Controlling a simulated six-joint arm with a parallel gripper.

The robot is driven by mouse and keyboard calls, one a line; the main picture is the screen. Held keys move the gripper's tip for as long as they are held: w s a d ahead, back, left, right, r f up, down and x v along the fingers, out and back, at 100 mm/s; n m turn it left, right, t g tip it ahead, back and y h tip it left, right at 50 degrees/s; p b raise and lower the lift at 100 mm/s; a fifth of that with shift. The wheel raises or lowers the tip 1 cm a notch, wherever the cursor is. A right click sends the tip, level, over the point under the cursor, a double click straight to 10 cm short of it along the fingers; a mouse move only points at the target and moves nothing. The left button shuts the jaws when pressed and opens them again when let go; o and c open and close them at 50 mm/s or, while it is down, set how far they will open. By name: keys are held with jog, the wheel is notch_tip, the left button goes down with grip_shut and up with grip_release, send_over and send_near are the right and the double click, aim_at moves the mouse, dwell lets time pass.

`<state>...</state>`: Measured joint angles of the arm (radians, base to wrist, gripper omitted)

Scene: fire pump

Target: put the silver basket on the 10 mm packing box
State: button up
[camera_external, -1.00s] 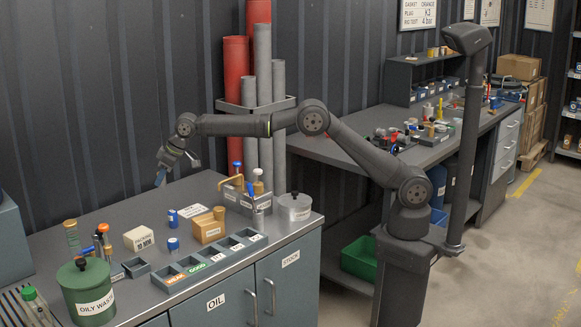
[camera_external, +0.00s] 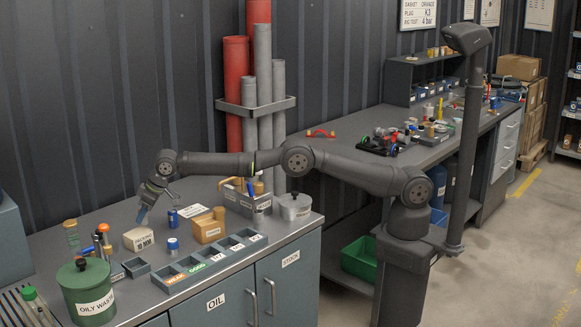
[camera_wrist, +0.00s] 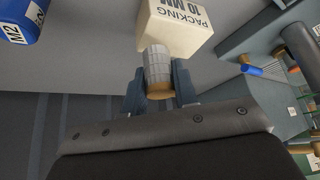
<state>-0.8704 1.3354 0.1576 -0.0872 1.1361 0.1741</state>
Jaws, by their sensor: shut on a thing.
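My gripper (camera_wrist: 159,84) is shut on the silver basket (camera_wrist: 157,62), a small grey mesh cylinder with a brass-coloured end, held between the two fingers in the wrist view. The cream 10 mm packing box (camera_wrist: 175,24) lies just beyond the basket in that view, and the basket overlaps its edge there. In the external view my gripper (camera_external: 144,208) is just above and behind the packing box (camera_external: 138,239) on the grey bench. The basket cannot be made out in that view. I cannot tell whether basket and box touch.
Orange- and dark-topped items (camera_external: 104,238) and the green oily waste can (camera_external: 88,294) stand left and in front.

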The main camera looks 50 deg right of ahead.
jog(key=shift+f, duration=1)
jog(key=shift+f, duration=0.1)
jog(key=o, duration=0.9)
jog(key=shift+o, duration=0.2)
jog(key=shift+s+d+r, duration=0.15)
jog(key=shift+s+r, duration=0.05)
jog(key=shift+r, duration=0.45)
jog(key=v, duration=1.1)
jog(key=shift+w+f, duration=0.1)
jog(key=shift+f, duration=0.05)
